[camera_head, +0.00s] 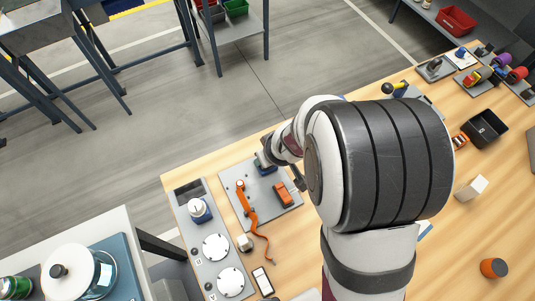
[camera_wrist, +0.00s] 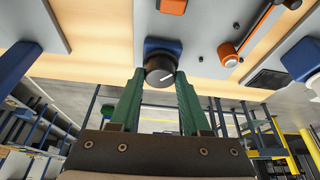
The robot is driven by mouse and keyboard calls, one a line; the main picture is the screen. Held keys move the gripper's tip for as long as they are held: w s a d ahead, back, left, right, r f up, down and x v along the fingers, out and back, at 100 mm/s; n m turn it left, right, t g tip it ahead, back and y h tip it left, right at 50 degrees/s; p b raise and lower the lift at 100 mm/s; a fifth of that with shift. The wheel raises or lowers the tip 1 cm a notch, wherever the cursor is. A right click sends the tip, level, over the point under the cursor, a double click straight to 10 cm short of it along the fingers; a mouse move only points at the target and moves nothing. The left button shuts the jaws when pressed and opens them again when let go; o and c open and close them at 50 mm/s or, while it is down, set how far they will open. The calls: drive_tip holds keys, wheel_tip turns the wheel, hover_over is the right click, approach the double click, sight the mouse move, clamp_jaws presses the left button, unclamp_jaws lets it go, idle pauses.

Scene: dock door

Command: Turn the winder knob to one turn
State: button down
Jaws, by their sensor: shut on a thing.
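The winder knob (camera_wrist: 160,72) is a dark round knob with a white pointer line, seen in the wrist view. It sits on a blue housing (camera_wrist: 163,45) fixed to a grey plate. The pointer line points to the right and slightly up in that view. My gripper (camera_wrist: 160,80) has its two green fingers on either side of the knob and is shut on it. In the head view the blue housing (camera_head: 265,169) shows at the plate's far edge, and my arm and gripper hide the knob.
The grey plate (camera_head: 237,175) also bears an orange strap with a buckle (camera_head: 247,209) and an orange block (camera_head: 283,195). A panel with white discs (camera_head: 215,247) lies to its left. A black bin (camera_head: 484,130) stands at the right. The wooden table is clear in places.

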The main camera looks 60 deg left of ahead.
drive_tip(key=shift+m, duration=0.6)
drive_tip(key=shift+c, duration=1.8)
unclamp_jaws()
drive_tip(key=v, duration=1.5)
drive_tip(key=shift+s+d+r, duration=0.25)
drive_tip(key=shift+s+r, duration=0.1)
drive_tip(key=shift+a, duration=0.1)
